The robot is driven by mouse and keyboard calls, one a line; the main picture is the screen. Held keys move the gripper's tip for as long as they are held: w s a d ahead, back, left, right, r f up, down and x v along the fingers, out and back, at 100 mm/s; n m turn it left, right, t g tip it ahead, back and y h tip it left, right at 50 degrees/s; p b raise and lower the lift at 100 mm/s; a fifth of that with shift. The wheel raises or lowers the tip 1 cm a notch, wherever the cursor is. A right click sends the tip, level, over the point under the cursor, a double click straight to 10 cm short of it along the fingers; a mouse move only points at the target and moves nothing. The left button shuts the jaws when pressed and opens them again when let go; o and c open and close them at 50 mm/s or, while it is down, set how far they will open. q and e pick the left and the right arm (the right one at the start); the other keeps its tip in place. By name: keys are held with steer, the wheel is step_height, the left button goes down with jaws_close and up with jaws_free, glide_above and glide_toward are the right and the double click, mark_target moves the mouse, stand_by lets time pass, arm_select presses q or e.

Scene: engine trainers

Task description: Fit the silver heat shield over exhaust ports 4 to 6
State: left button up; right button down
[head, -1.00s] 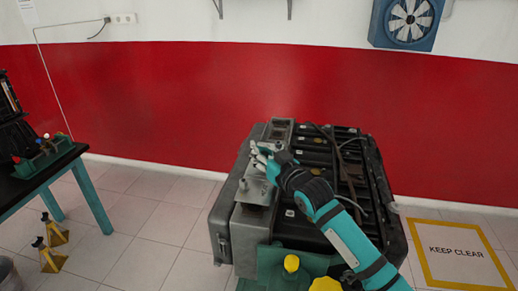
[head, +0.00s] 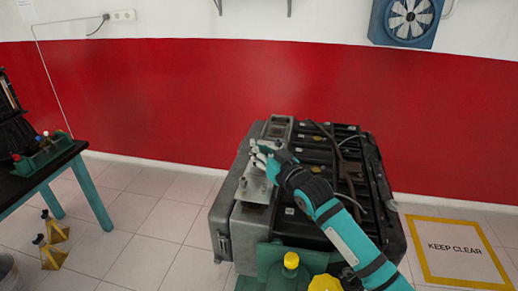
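The engine block (head: 352,172) stands in the middle of the head view, with a grey metal side along its left. A silver plate, seemingly the heat shield (head: 256,188), lies over the upper left side of the engine, with stud-like points showing on it. My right gripper (head: 258,159) is at the far edge of this plate, its pale fingers over or against it. The fingers are small in the view, and I cannot tell if they grip the plate. The exhaust ports under the plate are hidden. My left gripper is not in view.
A green stand with a yellow cap (head: 291,261) is in front of the engine. A dark workbench (head: 62,158) with a green tray (head: 42,154) is at the left, yellow stands (head: 54,256) below it. A keep-clear floor marking (head: 458,250) lies at the right.

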steer(key=shift+f, duration=0.1)
steer(key=shift+f+b, duration=0.6)
steer(key=shift+f, duration=0.15)
steer(key=shift+f, duration=0.45)
stand_by(0.4)
